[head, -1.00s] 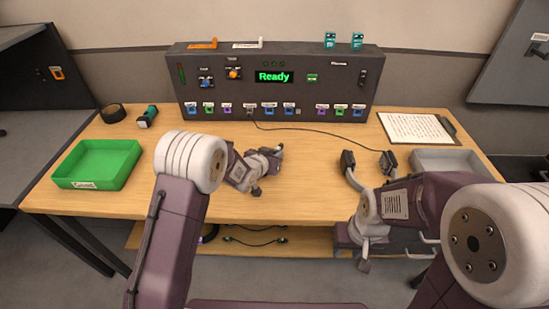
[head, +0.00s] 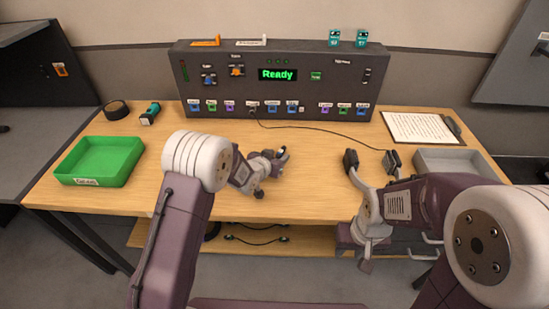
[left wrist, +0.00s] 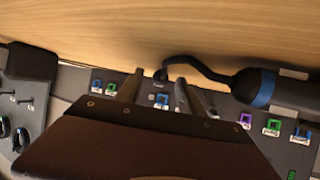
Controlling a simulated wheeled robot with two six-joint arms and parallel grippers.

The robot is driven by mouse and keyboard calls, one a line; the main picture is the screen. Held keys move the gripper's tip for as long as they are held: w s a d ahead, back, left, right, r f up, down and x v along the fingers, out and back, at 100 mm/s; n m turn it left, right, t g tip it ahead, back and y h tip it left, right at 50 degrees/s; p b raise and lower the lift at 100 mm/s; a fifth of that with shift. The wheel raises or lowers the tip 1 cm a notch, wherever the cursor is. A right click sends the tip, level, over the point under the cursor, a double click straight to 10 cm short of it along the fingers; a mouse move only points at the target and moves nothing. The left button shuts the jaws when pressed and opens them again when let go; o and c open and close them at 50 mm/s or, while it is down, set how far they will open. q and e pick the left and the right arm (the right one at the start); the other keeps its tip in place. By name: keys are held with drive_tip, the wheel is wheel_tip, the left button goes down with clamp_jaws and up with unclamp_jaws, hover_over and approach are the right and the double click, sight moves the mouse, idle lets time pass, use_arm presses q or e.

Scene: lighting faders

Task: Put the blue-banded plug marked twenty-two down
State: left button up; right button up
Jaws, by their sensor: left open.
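In the left wrist view a dark plug with a blue band (left wrist: 262,88) lies at the right, outside the jaws, with a black cable curving from it to the left. Its number is not readable, and I cannot make it out in the head view. My left gripper (head: 272,160) is over the middle of the table, in front of the panel. In the left wrist view its two fingers stand apart (left wrist: 155,90), with the cable's far end beyond them. My right gripper (head: 371,160) is open, at the right of the table.
A dark panel (head: 330,82) with a "Ready" display and coloured sockets stands at the back. A cable (head: 320,129) runs from it rightward. A green tray (head: 131,168), tape roll (head: 116,109), clipboard (head: 455,128) and grey tray (head: 460,158) flank free table.

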use_arm(q)
drive_tip(key=shift+s+a+r, duration=0.1)
drive_tip(key=shift+s+r, duration=0.05)
drive_tip(key=shift+r, duration=0.35)
drive_tip(key=v, duration=1.1)
drive_tip(key=shift+s+p, duration=0.35)
drive_tip(key=s+a+r+n+y+p, duration=0.1)
drive_tip(key=a+r+y+p, duration=0.1)
drive_tip(key=a+r+p, duration=0.35)
drive_tip(key=s+a+r+n+y+p, duration=0.1)
drive_tip(key=a+r+p, duration=0.15)
drive_tip(key=r, duration=0.55)
drive_tip(key=s+a+f+n+g+y, duration=0.1)
drive_tip(key=s+f+g, duration=0.3)
drive_tip(key=s, duration=0.6)
drive_tip(key=s+a+f+n+g+p, duration=0.1)
drive_tip(key=s+a+f+g, duration=0.2)
drive_tip(key=s, duration=0.8)
wheel_tip(320, 180, down, 2)
drive_tip(key=g, duration=0.3)
drive_tip(key=shift+s+n+y, duration=0.3)
drive_tip(key=shift+y, duration=0.1)
